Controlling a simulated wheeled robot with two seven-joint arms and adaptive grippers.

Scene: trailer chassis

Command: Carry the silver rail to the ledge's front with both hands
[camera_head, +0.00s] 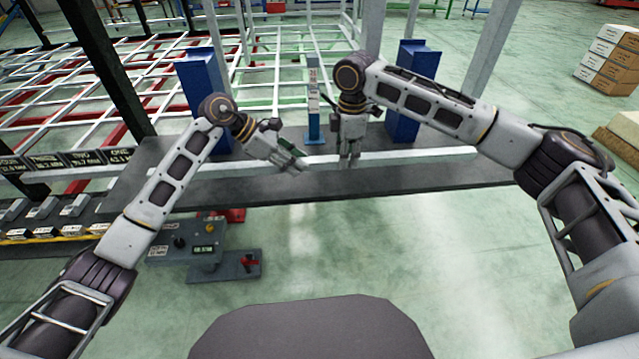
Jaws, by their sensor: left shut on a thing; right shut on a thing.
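The silver rail (415,154) is a long, thin, light bar running left to right along the dark grey ledge (420,180). It seems to lie on the ledge or just over it; I cannot tell if there is a gap. My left gripper (299,165) is shut on the rail near the middle of the ledge, coming in from the left at a slant. My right gripper (348,162) is shut on the rail a little further right, pointing down. The fingers hide the parts of the rail they grip. My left arm also covers part of the rail.
Blue posts (402,95) stand at the back of the ledge, with a thin blue and grey stand (313,105) between them. A grey control box (190,243) is below the ledge at left. Labelled bins (45,215) stand at far left.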

